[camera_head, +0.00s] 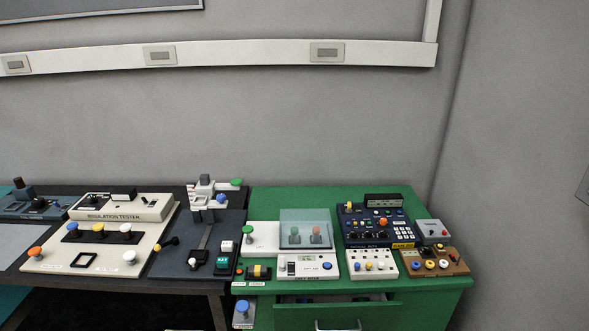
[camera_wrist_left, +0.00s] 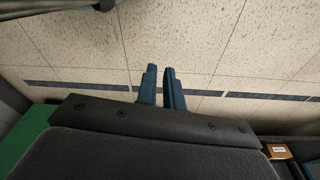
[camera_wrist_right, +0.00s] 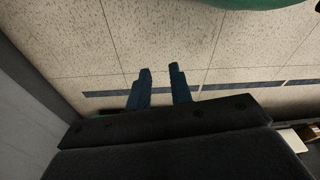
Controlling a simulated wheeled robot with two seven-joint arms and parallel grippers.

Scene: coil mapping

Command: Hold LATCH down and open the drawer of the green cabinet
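The green cabinet (camera_head: 420,312) stands at the right in the head view, with devices on its top. Its drawer handle (camera_head: 338,323) is a pale bar at the bottom edge, partly cut off. A dark strip runs above the drawer front; I cannot tell whether the drawer is ajar. A blue round button (camera_head: 243,306) sits on a pale plate at the cabinet's front left. Its label is unreadable, so I cannot confirm it is LATCH. My left gripper (camera_wrist_left: 161,70) is slightly open and empty. My right gripper (camera_wrist_right: 160,70) is open and empty. Neither shows in the head view.
A clear cover (camera_head: 305,228) over buttons, a blue control panel (camera_head: 378,223) and small button boxes crowd the cabinet top. A dark table (camera_head: 190,285) with the insulation tester (camera_head: 122,208) adjoins on the left. Both wrist views show tiled floor (camera_wrist_left: 90,50) beyond the fingers.

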